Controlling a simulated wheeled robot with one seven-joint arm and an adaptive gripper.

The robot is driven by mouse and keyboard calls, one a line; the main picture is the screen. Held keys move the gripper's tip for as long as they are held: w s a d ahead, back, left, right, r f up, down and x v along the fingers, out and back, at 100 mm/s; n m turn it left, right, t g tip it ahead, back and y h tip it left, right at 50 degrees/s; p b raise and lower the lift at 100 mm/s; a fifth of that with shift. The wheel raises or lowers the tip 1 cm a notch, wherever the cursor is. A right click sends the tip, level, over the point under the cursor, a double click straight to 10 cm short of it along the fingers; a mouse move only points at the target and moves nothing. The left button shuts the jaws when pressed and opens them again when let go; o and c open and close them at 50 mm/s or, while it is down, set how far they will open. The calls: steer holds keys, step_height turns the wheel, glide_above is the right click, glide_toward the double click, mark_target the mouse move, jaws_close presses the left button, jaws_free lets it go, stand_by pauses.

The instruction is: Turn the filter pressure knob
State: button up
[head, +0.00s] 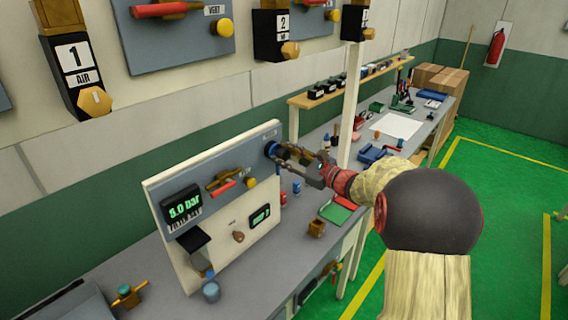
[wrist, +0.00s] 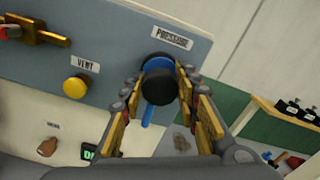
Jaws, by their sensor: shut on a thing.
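The filter pressure knob (wrist: 157,88) is black with a blue collar and a blue pointer hanging below it. It sits under the PRESSURE label (wrist: 172,38) on the blue-grey panel. In the head view the knob (head: 271,148) is at the panel's upper right, partly hidden by my gripper. My gripper (head: 289,153) reaches it from the right. In the wrist view my gripper (wrist: 159,93) has a finger on each side of the knob and is shut on it. The display (head: 183,207) on the panel reads 5.0 bar.
A yellow VENT knob (wrist: 76,87) and a brass valve with a red handle (head: 222,183) are left of the pressure knob. A green tray (head: 341,212) and small parts lie on the grey bench right of the panel. A wooden shelf (head: 345,85) stands behind.

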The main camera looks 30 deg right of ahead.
steer(key=shift+f+n+b, duration=0.2)
steer(key=shift+n+b, duration=0.9)
steer(key=shift+b, duration=0.75)
steer(key=shift+r, duration=0.1)
steer(key=shift+n, duration=0.3)
steer(key=o, duration=1.2)
steer(key=shift+c, duration=0.2)
steer(key=shift+s, duration=0.1)
steer(key=v, duration=1.2)
steer(key=shift+r, duration=0.1)
